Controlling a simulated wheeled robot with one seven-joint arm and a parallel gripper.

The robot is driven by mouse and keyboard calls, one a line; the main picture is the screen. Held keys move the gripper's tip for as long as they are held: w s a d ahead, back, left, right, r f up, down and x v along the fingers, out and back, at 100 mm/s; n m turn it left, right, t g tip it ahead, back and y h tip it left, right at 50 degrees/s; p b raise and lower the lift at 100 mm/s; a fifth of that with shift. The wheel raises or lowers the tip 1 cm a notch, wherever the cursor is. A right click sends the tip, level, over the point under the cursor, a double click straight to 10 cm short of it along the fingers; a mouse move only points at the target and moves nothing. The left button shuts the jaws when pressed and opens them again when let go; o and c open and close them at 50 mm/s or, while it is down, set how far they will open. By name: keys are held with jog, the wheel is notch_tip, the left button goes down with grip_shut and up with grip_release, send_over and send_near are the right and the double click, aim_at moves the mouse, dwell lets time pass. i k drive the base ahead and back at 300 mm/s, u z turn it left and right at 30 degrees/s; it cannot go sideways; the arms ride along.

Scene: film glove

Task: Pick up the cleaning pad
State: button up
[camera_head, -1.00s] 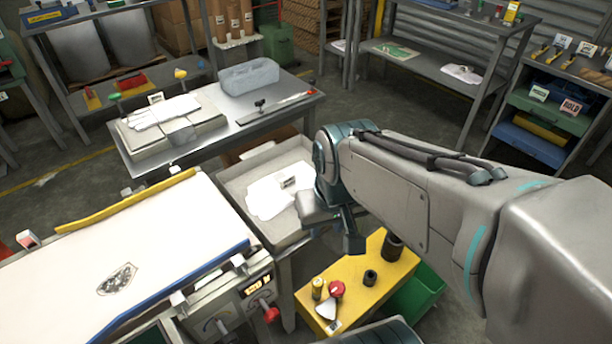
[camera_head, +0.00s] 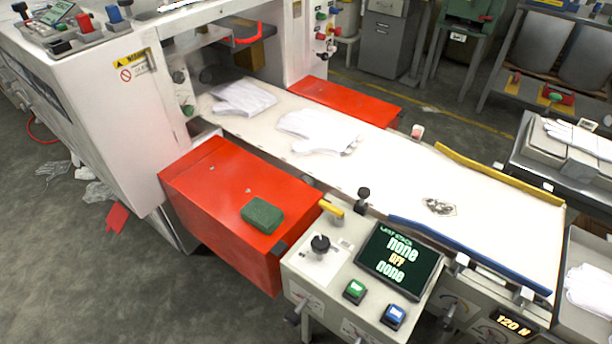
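A dark green block, which looks like the cleaning pad (camera_head: 262,215), lies flat on top of a red box-shaped housing (camera_head: 215,185) at the near side of the conveyor. It sits close to the housing's right end, left of the control panel. Nothing covers or touches it from above. My gripper and arm are not in the current view, so the gripper's state is not shown.
White gloves (camera_head: 322,131) lie on the white conveyor belt (camera_head: 390,172), which has a dark printed patch. A control panel with a screen (camera_head: 398,261) stands right of the pad. A second red housing (camera_head: 345,102) is across the belt. Grey floor (camera_head: 110,285) is open at left.

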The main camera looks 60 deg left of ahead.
aim_at(263, 215)
jog(key=z, duration=0.05)
jog(key=k, duration=0.1)
jog(key=u, duration=3.65)
jog(key=k, duration=1.7)
jog(key=z, duration=0.55)
jog(key=i, duration=1.6)
jog(key=z, duration=0.75)
